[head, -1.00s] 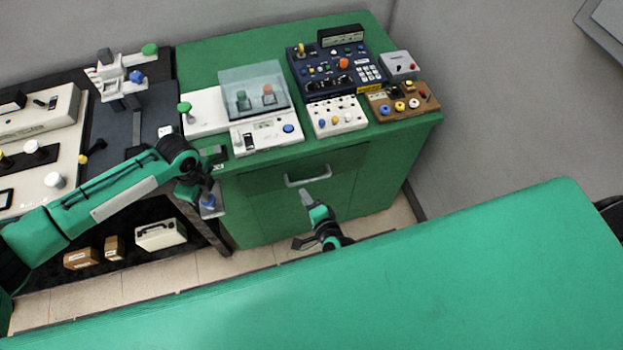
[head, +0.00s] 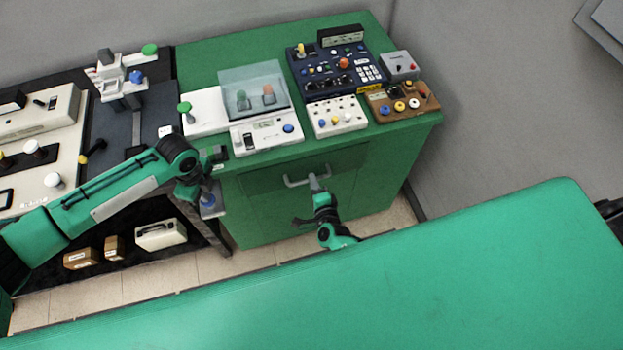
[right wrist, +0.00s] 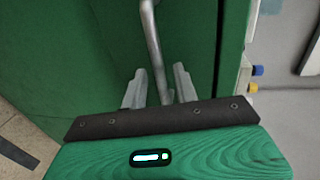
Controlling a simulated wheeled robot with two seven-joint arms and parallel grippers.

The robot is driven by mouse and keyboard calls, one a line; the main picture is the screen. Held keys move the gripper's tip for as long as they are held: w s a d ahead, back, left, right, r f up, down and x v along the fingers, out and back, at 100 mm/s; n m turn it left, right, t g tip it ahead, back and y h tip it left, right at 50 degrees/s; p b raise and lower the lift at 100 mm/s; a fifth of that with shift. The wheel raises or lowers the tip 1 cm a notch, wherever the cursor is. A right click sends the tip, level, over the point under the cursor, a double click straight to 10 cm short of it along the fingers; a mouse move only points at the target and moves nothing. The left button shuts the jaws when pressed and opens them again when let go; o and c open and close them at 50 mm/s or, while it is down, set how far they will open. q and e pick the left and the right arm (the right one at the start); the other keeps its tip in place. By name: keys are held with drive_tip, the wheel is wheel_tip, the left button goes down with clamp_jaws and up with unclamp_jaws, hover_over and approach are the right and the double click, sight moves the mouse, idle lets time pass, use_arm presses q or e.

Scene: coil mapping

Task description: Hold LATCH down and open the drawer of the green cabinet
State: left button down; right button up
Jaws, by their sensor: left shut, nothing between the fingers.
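The green cabinet (head: 250,210) has a drawer in its upper front with a grey bar handle (head: 306,178). The drawer looks closed. My right gripper (head: 316,183) is at the handle; in the right wrist view its two fingers (right wrist: 160,88) are apart, one on each side of the handle bar (right wrist: 152,40). I cannot tell whether they touch it. My left gripper (head: 206,192) points down at a small grey box with a blue part (head: 210,209) by the cabinet's left front corner. No LATCH lettering is readable there; contact is unclear.
A clear-covered unit (head: 255,92), a dark blue control panel (head: 338,75) and a brown knob box (head: 403,103) stand on the cabinet top. A dark bench (head: 130,150) adjoins on the left. A large green surface (head: 400,280) fills the foreground.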

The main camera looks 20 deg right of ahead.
drive_tip(key=shift+x, duration=1.25)
clamp_jaws()
drive_tip(key=v, duration=0.2)
drive_tip(key=f+v, duration=0.1)
drive_tip(key=v, duration=0.1)
drive_tip(key=shift+s, duration=0.3)
unclamp_jaws()
